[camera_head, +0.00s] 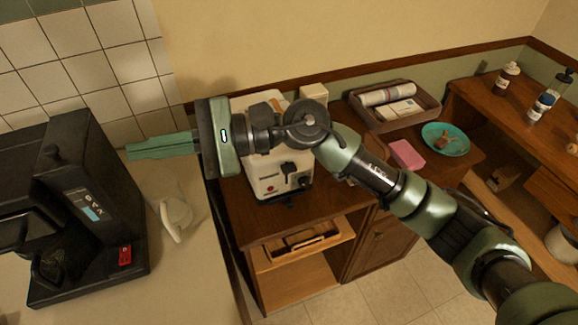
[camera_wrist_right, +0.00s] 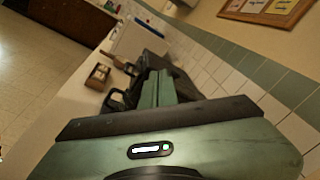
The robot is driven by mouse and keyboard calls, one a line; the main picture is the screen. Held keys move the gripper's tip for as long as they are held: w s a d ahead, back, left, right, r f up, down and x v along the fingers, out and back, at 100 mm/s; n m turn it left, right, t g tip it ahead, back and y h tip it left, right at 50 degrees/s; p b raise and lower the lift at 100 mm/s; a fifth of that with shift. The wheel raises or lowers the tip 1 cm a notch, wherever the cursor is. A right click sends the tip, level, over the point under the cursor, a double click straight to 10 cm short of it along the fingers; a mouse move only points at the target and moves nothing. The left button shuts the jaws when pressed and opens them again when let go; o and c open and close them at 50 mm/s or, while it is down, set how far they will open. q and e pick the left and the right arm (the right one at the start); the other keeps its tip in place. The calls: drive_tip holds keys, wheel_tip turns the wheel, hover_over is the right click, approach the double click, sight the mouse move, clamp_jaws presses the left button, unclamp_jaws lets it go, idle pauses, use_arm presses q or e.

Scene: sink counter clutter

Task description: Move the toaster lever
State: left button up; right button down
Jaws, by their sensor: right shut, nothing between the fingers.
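The toaster (camera_head: 268,186) is a white appliance with a black lever (camera_head: 289,168) and a red mark on its front. It stands on a wooden cabinet in the middle of the head view. My right arm and wrist cover much of its top. My right gripper (camera_head: 130,150) is shut and empty, with its fingers pointing left, past the toaster and away from the lever. Its shut fingers also show in the right wrist view (camera_wrist_right: 158,78); I cannot make out the toaster there. My left gripper is not in view.
A black coffee machine (camera_head: 75,195) stands on the light counter (camera_head: 185,275) at the left, with a white handled object (camera_head: 175,215) beside it. Right of the toaster are a tray (camera_head: 425,105), a pink block (camera_head: 407,154) and a teal plate (camera_head: 434,139). Shelves stand farther right.

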wheel_tip(320, 180, down, 4)
drive_tip(key=n+h, duration=0.4)
drive_tip(key=n+t+h, duration=0.5)
drive_tip(key=n+h, duration=0.2)
drive_tip(key=h, duration=0.6)
approach(290, 169)
drive_tip(key=shift+r, duration=0.35)
drive_tip(key=shift+f, duration=0.15)
drive_tip(key=shift+w+a+f+b, duration=0.15)
drive_tip(key=shift+f+b, duration=0.45)
drive_tip(key=shift+f, duration=1.1)
drive_tip(key=shift+w+a+f+b, duration=0.1)
drive_tip(key=shift+w+f+b, duration=0.35)
drive_tip(key=shift+f, duration=1.25)
drive_tip(key=shift+s, duration=0.25)
